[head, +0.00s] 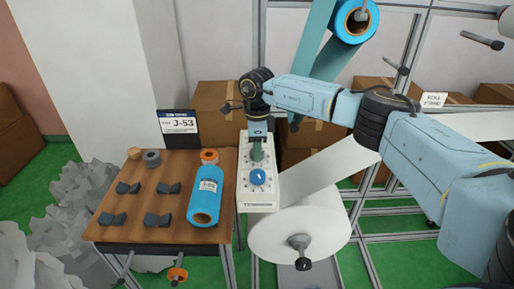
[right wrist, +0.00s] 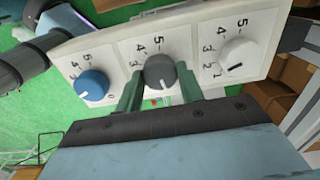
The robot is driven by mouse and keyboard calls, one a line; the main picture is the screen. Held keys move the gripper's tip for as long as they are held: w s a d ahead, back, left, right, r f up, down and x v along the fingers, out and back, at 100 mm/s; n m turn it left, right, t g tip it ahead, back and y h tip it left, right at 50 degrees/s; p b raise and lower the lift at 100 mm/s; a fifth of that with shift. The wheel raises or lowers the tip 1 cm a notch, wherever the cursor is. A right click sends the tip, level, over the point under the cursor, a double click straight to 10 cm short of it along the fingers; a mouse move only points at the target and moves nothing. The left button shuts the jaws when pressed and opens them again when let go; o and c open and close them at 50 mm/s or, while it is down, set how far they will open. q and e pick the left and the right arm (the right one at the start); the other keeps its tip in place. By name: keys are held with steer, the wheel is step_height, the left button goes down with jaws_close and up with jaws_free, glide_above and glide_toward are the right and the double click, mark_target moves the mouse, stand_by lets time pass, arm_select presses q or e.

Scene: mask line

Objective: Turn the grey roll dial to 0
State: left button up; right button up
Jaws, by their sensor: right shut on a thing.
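The grey dial (right wrist: 160,72) is the middle of three dials on a white panel (head: 258,198) in the right wrist view. Its white pointer mark faces the lower edge of the picture; the number there is hidden or too small to read. My right gripper (head: 257,154) is shut on the grey dial, one green finger on each side of it. In the head view the gripper hides the grey dial. My left gripper is not in view.
A blue dial (right wrist: 91,84) and a white dial (right wrist: 237,57) flank the grey one closely. A wooden table (head: 148,231) with a blue roll (head: 206,190) and several dark blocks stands left of the panel. A white roll (head: 276,236) sits below right.

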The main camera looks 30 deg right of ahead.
steer(key=shift+r, duration=0.15)
steer(key=o, duration=1)
step_height(320, 180, up, 13)
steer(key=shift+r, duration=0.15)
